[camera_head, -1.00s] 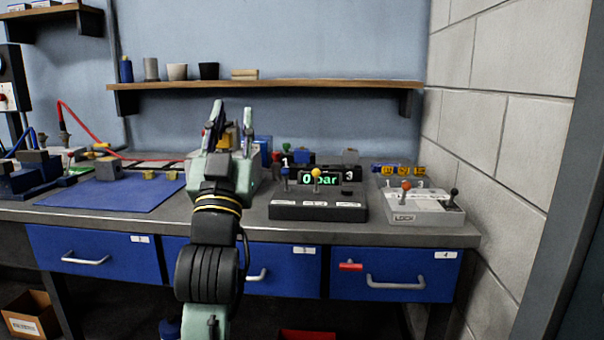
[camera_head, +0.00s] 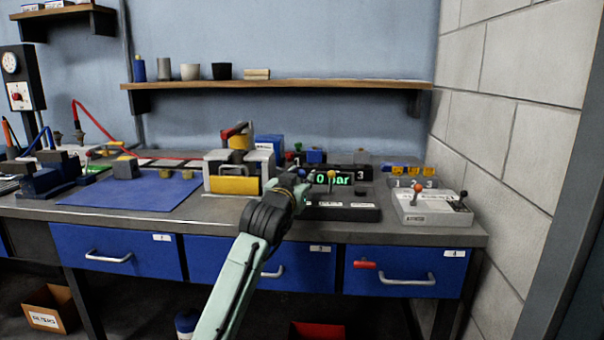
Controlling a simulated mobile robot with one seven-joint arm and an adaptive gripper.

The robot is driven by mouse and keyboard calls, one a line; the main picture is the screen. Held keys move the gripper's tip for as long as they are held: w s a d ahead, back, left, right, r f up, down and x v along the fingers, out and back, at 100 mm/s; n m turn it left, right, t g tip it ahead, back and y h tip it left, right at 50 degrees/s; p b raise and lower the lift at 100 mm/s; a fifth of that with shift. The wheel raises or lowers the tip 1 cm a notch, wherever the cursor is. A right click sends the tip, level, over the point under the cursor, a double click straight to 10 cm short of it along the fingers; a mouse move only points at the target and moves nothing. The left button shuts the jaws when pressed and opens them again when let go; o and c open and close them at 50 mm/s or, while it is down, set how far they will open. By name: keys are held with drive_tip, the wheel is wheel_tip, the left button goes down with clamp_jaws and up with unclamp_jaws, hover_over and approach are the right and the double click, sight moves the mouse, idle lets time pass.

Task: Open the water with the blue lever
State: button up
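The control box (camera_head: 345,213) is dark, with a green "0 bar" display (camera_head: 334,180), and stands near the bench's front edge. A lever with a yellow knob (camera_head: 331,174) stands upright in front of the display. The blue lever's small knob (camera_head: 301,173) shows to its left, right beside the end of my arm. My gripper (camera_head: 296,184) is at the left side of the box, pointing away from the camera. My wrist hides most of its fingers, so their opening and any contact with the blue lever cannot be made out.
A grey box (camera_head: 430,218) with orange and black levers stands to the right, near the block wall. A white and yellow case (camera_head: 235,184) stands left of my arm. A blue mat (camera_head: 120,198) lies farther left. A shelf (camera_head: 280,84) hangs above.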

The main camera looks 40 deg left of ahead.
drive_tip(key=shift+x, duration=0.85)
drive_tip(key=shift+c, duration=0.3)
clamp_jaws()
